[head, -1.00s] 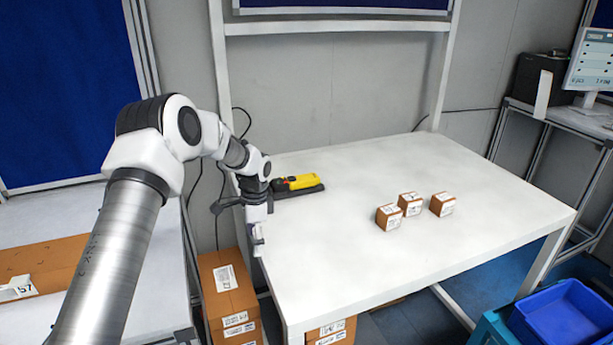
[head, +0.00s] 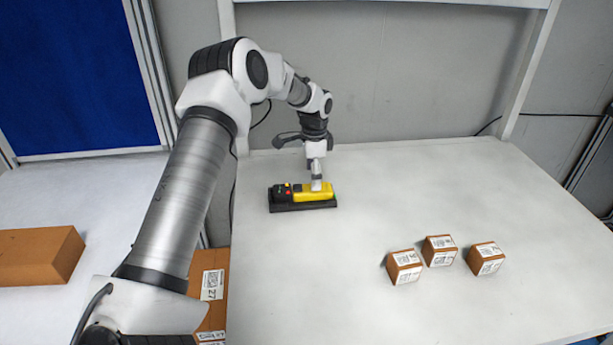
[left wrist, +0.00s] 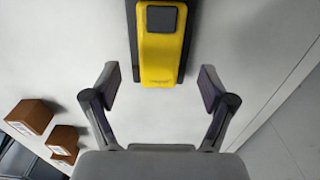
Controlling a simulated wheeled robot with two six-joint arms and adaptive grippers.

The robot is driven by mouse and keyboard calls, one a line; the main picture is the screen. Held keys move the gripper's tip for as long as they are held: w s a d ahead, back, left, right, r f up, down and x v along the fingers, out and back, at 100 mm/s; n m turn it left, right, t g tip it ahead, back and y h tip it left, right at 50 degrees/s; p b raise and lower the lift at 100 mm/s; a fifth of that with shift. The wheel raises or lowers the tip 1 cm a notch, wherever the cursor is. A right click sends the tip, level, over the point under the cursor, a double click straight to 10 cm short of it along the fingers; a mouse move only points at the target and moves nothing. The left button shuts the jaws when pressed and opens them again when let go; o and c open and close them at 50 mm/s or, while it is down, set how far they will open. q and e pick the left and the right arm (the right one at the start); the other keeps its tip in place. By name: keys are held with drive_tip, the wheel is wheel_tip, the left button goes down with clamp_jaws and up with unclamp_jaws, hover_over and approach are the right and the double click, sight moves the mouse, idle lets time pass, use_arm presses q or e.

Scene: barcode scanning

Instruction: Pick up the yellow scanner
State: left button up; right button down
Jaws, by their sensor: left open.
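The yellow scanner (head: 313,192) lies on a black base (head: 303,206) near the back left of the white table. It has a black and red end on its left. My left gripper (head: 316,184) is over the scanner's right end in the head view. In the left wrist view the scanner (left wrist: 160,56) is at the top middle, ahead of the open fingers of my left gripper (left wrist: 159,88). The fingers are spread wide, with nothing between them. My right gripper is not in view.
Three small brown boxes with white labels (head: 405,267) (head: 440,250) (head: 486,258) stand on the right part of the white table (head: 330,285). A larger brown box (head: 38,255) is on another table at left. The table's middle is clear.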

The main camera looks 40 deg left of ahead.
sight(310, 189)
use_arm(q)
drive_tip(key=f, duration=0.1)
drive_tip(key=s+f+p, duration=0.1)
drive_tip(key=shift+f, duration=0.4)
drive_tip(key=f, duration=0.1)
drive_tip(key=w+f, duration=0.1)
drive_tip(key=shift+w+f, duration=0.25)
drive_tip(key=shift+f, duration=0.05)
drive_tip(key=shift+s+r, duration=0.15)
drive_tip(key=shift+c, duration=0.7)
drive_tip(key=shift+s+r, duration=0.2)
drive_tip(key=shift+s, duration=0.05)
drive_tip(key=c, duration=1.1)
drive_tip(key=shift+c, duration=1)
drive_tip(key=shift+w, duration=0.1)
